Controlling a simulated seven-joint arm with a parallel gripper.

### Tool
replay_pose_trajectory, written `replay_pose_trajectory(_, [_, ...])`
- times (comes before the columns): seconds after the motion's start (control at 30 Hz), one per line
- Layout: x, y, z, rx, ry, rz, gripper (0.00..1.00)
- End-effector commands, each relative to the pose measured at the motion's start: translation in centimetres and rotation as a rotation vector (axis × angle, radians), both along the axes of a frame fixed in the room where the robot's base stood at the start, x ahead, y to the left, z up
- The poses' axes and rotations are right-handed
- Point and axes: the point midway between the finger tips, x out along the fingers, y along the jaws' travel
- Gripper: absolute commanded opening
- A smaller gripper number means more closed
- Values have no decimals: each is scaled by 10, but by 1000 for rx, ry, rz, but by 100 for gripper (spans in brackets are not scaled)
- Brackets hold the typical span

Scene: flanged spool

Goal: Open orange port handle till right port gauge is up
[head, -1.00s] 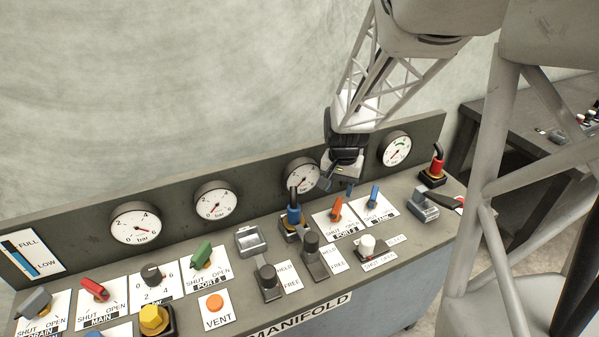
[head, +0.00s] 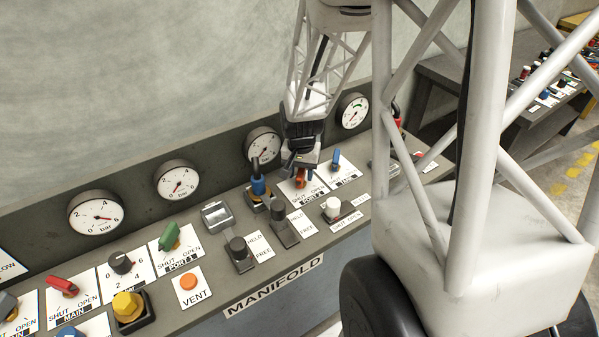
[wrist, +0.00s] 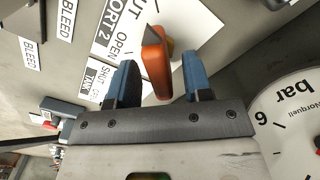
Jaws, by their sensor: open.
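The orange PORT 2 handle (head: 301,179) stands on its white SHUT/OPEN plate on the manifold panel, partly hidden by my gripper in the head view. In the wrist view the orange handle (wrist: 155,65) lies between the two blue fingers of my gripper (wrist: 159,62), with a visible gap on each side. My gripper (head: 300,168) is open around the handle, not clamped on it. The gauge nearest above PORT 2 (head: 262,144) is small in the head view; its needle reading is hard to tell. A gauge also shows partly in the wrist view (wrist: 287,120).
A blue handle (head: 336,160) on the TANK plate stands close right of the orange one. A blue-collared lever (head: 258,184) stands close on the left. Black and white knobs (head: 332,207) stand in front. The back panel with gauges rises just behind.

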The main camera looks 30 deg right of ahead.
Motion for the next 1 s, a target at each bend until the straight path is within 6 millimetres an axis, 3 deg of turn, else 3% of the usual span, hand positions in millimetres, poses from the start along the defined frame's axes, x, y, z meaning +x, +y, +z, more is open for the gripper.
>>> replay_pose_trajectory(0.43, [0,0,-8,0,0,0,46])
replay_pose_trajectory(0.47, [0,0,-8,0,0,0,44])
replay_pose_trajectory(0.77, [0,0,-8,0,0,0,0])
replay_pose_trajectory(1.0, [0,0,-8,0,0,11,0])
